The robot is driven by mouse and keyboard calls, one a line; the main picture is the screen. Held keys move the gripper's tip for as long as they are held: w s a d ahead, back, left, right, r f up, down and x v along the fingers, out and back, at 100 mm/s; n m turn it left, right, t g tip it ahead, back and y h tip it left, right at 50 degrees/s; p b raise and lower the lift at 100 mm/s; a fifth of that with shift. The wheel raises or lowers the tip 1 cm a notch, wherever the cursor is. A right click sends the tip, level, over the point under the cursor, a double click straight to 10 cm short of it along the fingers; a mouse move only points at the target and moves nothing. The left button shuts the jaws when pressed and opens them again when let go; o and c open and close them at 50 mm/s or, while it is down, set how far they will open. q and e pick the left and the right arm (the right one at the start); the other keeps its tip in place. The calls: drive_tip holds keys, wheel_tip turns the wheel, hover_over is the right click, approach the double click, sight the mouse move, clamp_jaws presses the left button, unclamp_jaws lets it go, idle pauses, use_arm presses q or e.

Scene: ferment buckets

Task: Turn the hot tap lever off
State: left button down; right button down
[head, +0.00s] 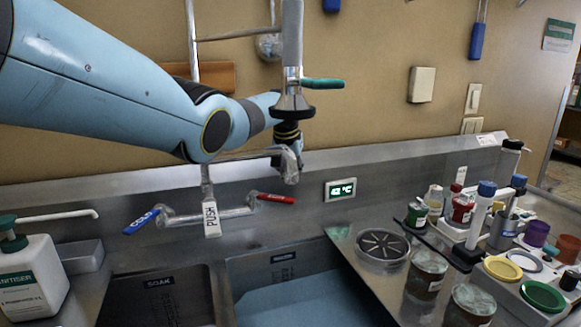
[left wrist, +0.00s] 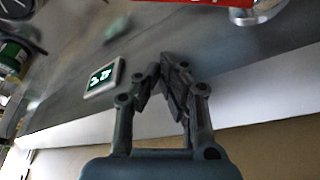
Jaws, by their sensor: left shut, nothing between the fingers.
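The red hot lever (head: 276,199) sits at the right end of the wall tap (head: 215,216) and points right. In the left wrist view a red lever (left wrist: 208,2) is cut off at the top edge, beside a shiny metal fitting (left wrist: 258,12). My left arm reaches in from the left, its wrist behind the hanging spray head; the fingers cannot be made out in the head view. In the left wrist view my left gripper (left wrist: 165,72) is shut and empty, apart from the red lever. My right gripper is not in view.
The blue cold lever (head: 142,221) points left. A PUSH tag (head: 211,219) hangs at the tap's middle. The spray head (head: 294,104) hangs before my wrist. A lit temperature display (head: 341,189) is right of the red lever. Jars (head: 427,272) and bottles crowd the right counter.

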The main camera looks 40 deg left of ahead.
sight(271, 197)
use_arm(q)
drive_tip(key=s+f+p, duration=0.1)
drive_tip(key=p, duration=0.1)
drive_tip(key=s+d+p, duration=0.1)
drive_tip(key=s, duration=0.1)
drive_tip(key=shift+d+f+p, duration=0.2)
drive_tip(key=shift+f+p, duration=0.2)
idle(0.4)
